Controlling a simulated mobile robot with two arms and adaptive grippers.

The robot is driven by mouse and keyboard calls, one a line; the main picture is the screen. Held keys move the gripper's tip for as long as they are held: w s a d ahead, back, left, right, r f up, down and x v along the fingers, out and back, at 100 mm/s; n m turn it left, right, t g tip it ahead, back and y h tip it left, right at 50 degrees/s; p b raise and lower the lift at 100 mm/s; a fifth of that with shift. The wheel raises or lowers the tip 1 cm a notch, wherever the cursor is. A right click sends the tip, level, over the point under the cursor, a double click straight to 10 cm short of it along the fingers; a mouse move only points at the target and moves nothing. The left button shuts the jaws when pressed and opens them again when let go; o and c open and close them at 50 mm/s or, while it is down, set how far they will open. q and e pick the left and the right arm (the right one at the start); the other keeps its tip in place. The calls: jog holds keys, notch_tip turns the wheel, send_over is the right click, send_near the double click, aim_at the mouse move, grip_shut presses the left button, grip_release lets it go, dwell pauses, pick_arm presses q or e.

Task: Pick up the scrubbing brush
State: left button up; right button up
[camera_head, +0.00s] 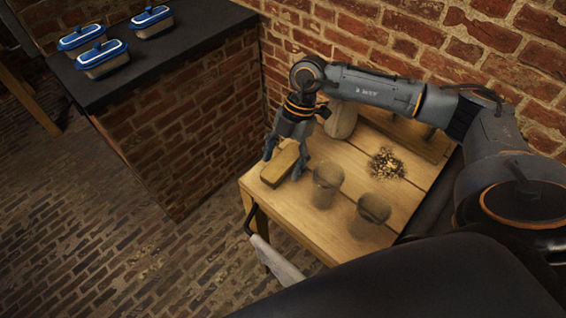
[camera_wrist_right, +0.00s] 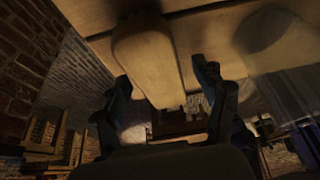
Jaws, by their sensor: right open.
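The scrubbing brush (camera_head: 277,167) looks like a tan wooden block lying on the left end of the wooden table. My right gripper (camera_head: 283,166) points down at it, with its open fingers on either side of the brush. In the right wrist view the brush (camera_wrist_right: 148,62) runs between the two spread fingers of the right gripper (camera_wrist_right: 166,84). I cannot tell whether either finger touches it. The bristles are not visible. My left gripper is not in view.
A pile of small pieces (camera_head: 386,163) and a pale sack (camera_head: 341,120) are further back. Blue-lidded containers (camera_head: 102,58) sit on a dark counter (camera_head: 190,45). A brick wall closes the back.

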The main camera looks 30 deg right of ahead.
dwell(0.3)
jog(key=shift+f, duration=0.2)
dwell(0.3)
jog(key=c, duration=1.3)
jog(key=shift+r, duration=0.15)
jog(key=shift+r, duration=0.6)
jog(key=s+a+r+b, duration=0.2)
jog(key=s+a+r, duration=0.1)
jog(key=s+r, duration=0.9)
jog(key=shift+s+a+b, duration=0.35)
jog(key=shift+s+b, duration=0.05)
jog(key=shift+s, duration=0.35)
